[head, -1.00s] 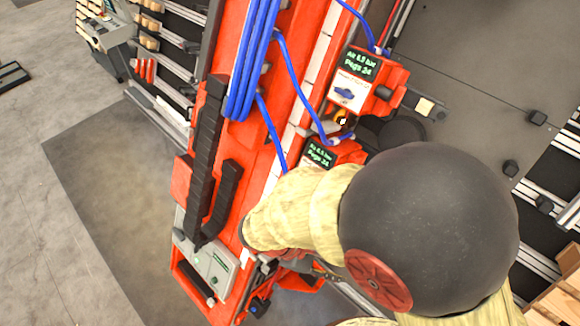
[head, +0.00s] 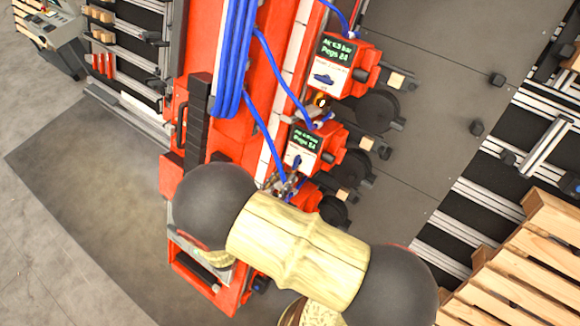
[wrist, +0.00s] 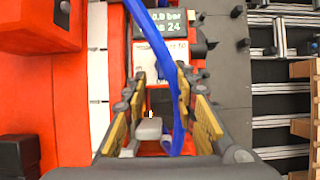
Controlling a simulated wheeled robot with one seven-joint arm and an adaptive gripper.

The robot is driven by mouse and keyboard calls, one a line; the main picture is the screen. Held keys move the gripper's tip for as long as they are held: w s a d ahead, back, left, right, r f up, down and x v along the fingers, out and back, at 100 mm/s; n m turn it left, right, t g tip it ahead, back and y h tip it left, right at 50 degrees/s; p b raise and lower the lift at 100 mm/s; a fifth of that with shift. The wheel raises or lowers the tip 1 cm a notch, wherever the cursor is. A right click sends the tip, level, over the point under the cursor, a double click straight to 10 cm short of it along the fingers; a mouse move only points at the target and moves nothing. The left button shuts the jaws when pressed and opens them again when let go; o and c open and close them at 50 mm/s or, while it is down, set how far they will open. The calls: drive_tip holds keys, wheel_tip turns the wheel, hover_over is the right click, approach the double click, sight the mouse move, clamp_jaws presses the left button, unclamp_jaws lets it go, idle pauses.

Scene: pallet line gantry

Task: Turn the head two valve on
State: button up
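Red peg heads with dark screens run down the gantry in the head view: an upper head (head: 345,65), a middle head (head: 318,148) and a lower one (head: 306,196) mostly hidden by my arm. Blue valve shapes show on the upper and middle faces; I cannot read which is head two. My gripper (head: 285,184) is just below the middle head. In the wrist view my gripper (wrist: 166,95) is open, its yellow-padded fingers apart. A pale grey knob or lever (wrist: 148,128) shows between them, below a screen (wrist: 160,22). Contact cannot be told.
Blue hoses (head: 236,60) hang along the red frame, and one (wrist: 178,85) crosses between my fingers in the wrist view. A black cable chain (head: 197,125) is left of the heads. Wooden pallets (head: 535,245) stand at the lower right. Open floor (head: 80,190) lies left.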

sight(294, 166)
drive_tip(key=shift+p+x, duration=0.55)
drive_tip(key=shift+x, duration=1.95)
drive_tip(key=c, duration=0.3)
drive_tip(key=c, duration=0.4)
clamp_jaws()
